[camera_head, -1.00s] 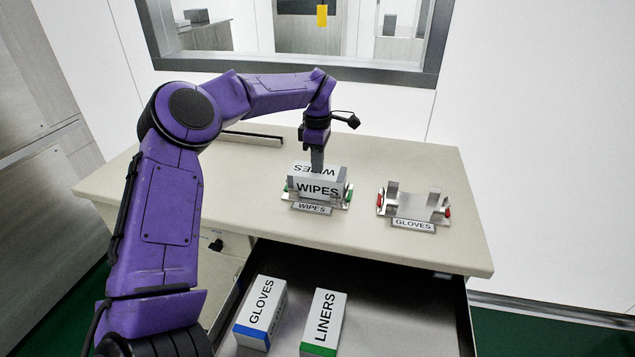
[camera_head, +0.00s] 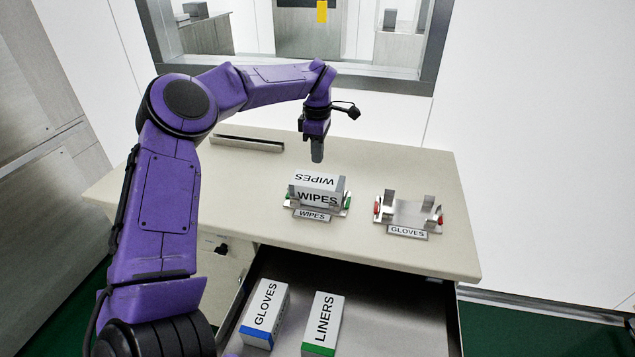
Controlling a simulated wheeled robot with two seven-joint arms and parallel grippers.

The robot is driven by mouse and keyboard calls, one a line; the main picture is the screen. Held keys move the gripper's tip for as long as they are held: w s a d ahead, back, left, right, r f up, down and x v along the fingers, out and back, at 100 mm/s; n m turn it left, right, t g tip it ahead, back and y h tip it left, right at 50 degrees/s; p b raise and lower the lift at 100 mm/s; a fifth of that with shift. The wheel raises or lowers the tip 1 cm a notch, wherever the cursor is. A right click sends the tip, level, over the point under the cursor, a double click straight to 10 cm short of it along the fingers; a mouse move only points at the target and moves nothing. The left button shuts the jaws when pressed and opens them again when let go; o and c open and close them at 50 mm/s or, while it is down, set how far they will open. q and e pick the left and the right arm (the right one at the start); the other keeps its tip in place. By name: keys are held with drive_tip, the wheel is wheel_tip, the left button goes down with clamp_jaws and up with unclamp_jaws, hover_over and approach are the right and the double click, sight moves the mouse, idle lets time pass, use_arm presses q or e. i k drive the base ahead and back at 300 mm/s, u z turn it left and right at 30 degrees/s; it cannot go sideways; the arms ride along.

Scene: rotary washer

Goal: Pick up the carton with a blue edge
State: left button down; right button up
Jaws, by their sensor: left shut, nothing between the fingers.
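The carton with a blue edge (camera_head: 266,309) is white and labelled GLOVES. It lies in the open drawer (camera_head: 400,312) at the lower middle. My left gripper (camera_head: 317,157) is shut and empty above the back of the counter, just behind and above the WIPES carton (camera_head: 318,189). It is well away from the blue-edged carton. A dark purple bit at the bottom edge near the drawer is too small to tell. My right gripper is not in view.
A carton labelled LINERS (camera_head: 322,318) with a green edge lies right of the blue-edged one. The WIPES carton sits in a holder on the counter (camera_head: 255,218). An empty GLOVES holder (camera_head: 408,213) stands to its right. The drawer's right part is clear.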

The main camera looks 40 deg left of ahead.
sight(261, 323)
drive_tip(key=k, duration=1.5)
